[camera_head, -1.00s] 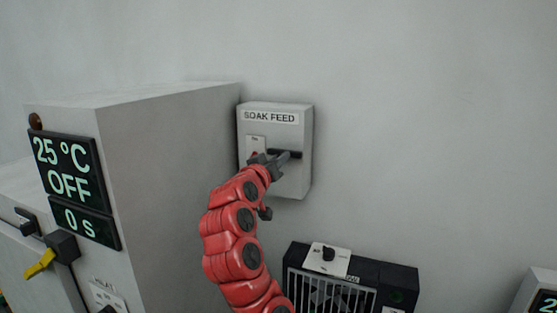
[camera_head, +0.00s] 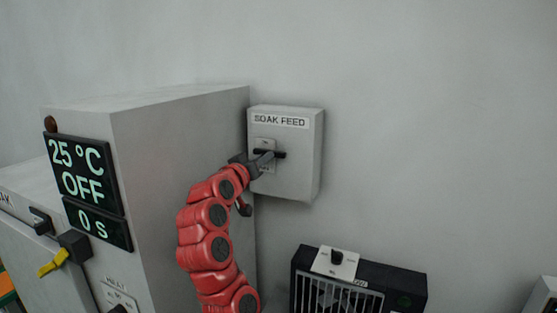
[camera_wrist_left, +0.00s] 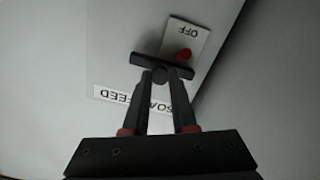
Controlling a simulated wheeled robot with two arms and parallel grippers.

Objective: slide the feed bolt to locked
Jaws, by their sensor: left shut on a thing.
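The feed bolt's black handle (camera_head: 279,154) is on the front of the pale box labelled SOAK FEED (camera_head: 308,165), over its small white plate. My left gripper (camera_head: 264,158) reaches it from the lower left and is shut on it. In the left wrist view the dark bar (camera_wrist_left: 145,61) lies across the fingertips (camera_wrist_left: 164,73). A white plate (camera_wrist_left: 196,36) reading OFF, with a red spot, shows beside the bar there. The fingers and handle cover part of the plate in the head view. My right gripper is not in view.
A large grey cabinet (camera_head: 180,150) with a display reading 25 °C, OFF and 0 s stands close on the left. A yellow-tipped lever (camera_head: 52,263) sticks out of its front. A black grilled unit (camera_head: 385,275) is below right. The wall to the right is clear.

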